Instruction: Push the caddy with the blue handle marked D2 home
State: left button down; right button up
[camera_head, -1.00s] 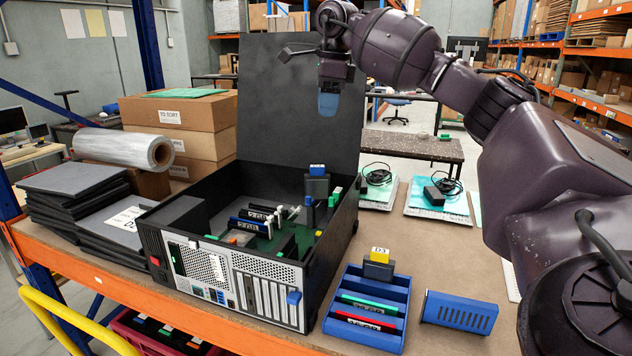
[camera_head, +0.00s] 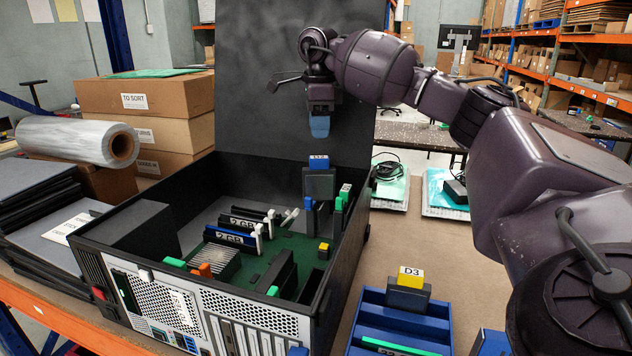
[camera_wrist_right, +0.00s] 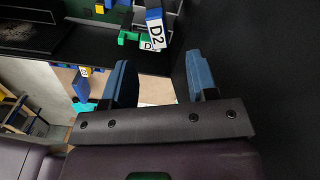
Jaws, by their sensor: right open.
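The D2 caddy has a blue handle (camera_head: 319,161) and a dark body (camera_head: 319,185). It stands upright at the back right inside the open black computer case (camera_head: 330,285), its body showing above the parts around it; its lower end is hidden. In the right wrist view the D2 handle (camera_wrist_right: 155,28) shows beyond the fingers. My right gripper (camera_head: 320,126) hangs above the caddy, fingers downward, apart from it. Its two blue fingers stand apart in the wrist view (camera_wrist_right: 161,80), with nothing between them. My left gripper is not in view.
A green-handled caddy (camera_head: 345,189) stands just right of D2. The case's raised lid (camera_head: 260,90) rises behind my gripper. A blue rack (camera_head: 370,312) with a yellow D3 caddy (camera_head: 411,277) stands right of the case. Boxes (camera_head: 150,97) and a wrap roll (camera_head: 75,140) are at left.

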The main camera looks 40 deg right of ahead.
aim_at(319, 157)
notch_tip(319, 157, down, 4)
jog(key=shift+s+a+r, duration=0.1)
jog(key=shift+s+r, duration=0.05)
jog(key=shift+f, duration=3.25)
grip_shut()
